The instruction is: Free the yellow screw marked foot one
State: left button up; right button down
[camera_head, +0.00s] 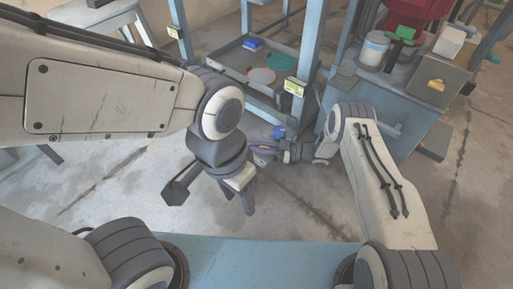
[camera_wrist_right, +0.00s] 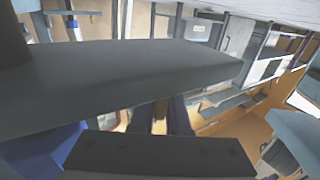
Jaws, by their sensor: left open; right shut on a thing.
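I cannot make out the yellow screw or a foot-one mark in either view. My left gripper (camera_head: 248,201) points down, open, in the middle of the head view, over the floor. My right gripper (camera_head: 264,153) comes in from the right, just behind the left one, and is partly hidden by it. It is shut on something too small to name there. A small blue part (camera_head: 279,132) shows just above the right gripper, near the foot of the blue frame (camera_head: 309,45). In the right wrist view, dark grey slabs (camera_wrist_right: 130,85) fill the middle and hide much.
A tray shelf in the frame holds a blue block (camera_head: 253,43), a green disc (camera_head: 280,62) and a tan disc (camera_head: 262,76). A grey-blue cabinet (camera_head: 385,95) stands right, with a canister (camera_head: 374,48) and a yellow piece (camera_head: 436,85).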

jog(key=shift+s+f, duration=0.1)
jog(key=shift+s, duration=0.05)
jog(key=c, duration=0.9)
grip_release()
jog(key=shift+d, duration=0.1)
jog(key=shift+r+p, duration=0.3)
jog(key=shift+r, duration=0.05)
notch_tip(320, 180, up, 4)
jog(key=p, duration=0.3)
jog(key=s+d+r+p, duration=0.5)
jog(key=d+p, duration=0.3)
jog(key=d, duration=0.2)
jog(key=shift+s+r, duration=0.25)
jog(key=shift+r, duration=0.45)
